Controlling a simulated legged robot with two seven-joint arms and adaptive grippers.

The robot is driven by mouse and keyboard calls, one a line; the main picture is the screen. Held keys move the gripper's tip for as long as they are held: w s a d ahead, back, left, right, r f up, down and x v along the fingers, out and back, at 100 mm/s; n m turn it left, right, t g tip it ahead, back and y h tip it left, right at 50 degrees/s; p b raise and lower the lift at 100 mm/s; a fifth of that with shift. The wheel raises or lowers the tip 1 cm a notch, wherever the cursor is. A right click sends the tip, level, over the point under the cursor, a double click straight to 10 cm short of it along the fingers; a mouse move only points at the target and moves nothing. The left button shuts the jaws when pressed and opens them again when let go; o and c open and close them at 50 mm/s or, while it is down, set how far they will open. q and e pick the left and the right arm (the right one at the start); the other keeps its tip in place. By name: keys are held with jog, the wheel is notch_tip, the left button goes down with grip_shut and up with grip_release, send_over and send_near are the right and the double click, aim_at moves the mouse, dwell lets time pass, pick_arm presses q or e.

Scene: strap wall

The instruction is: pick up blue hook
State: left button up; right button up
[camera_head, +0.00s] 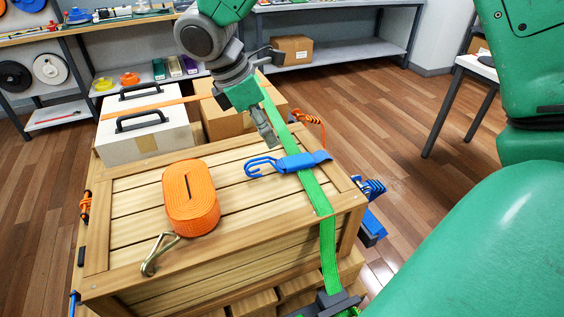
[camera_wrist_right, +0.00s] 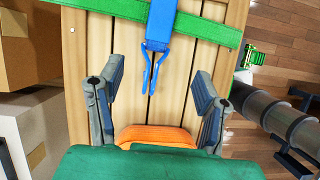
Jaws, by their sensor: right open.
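The blue hook (camera_head: 263,165) is a double-pronged hook on a blue clip (camera_head: 302,161) over the green strap (camera_head: 317,191), on top of the wooden crate. Its prongs point left in the head view. In the right wrist view the hook (camera_wrist_right: 152,68) hangs below the blue clip (camera_wrist_right: 160,22), with its prongs toward my palm. My right gripper (camera_head: 276,98) is open and empty above the far side of the crate. In the wrist view its fingers (camera_wrist_right: 158,82) are spread to either side of the hook's line, apart from it. My left gripper is not in view.
An orange strap roll (camera_head: 191,197) and a metal hook (camera_head: 158,253) lie on the crate (camera_head: 120,190). White cases (camera_head: 140,135) and cardboard boxes stand behind it. Floor right of the crate is clear.

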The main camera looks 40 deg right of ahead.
send_over(288, 162)
jog(key=a, duration=0.1)
jog(key=f, duration=0.3)
jog(key=w+f, duration=0.1)
jog(key=f, duration=0.1)
jog(key=shift+a+f+b, duration=0.2)
jog(key=shift+f+b, duration=0.1)
jog(key=x, duration=0.2)
jog(key=a+x, duration=0.1)
jog(key=x, duration=0.1)
jog(key=shift+d+f+b, duration=0.1)
jog(key=shift+f+b, duration=0.15)
jog(key=shift+b, duration=0.1)
jog(key=shift+d+f, duration=0.1)
jog(key=shift+f, duration=0.1)
jog(key=shift+d, duration=0.3)
jog(key=shift+s+d+f, duration=0.1)
jog(key=shift+d, duration=0.1)
jog(key=c, duration=1.3)
jog(key=shift+a, duration=0.25)
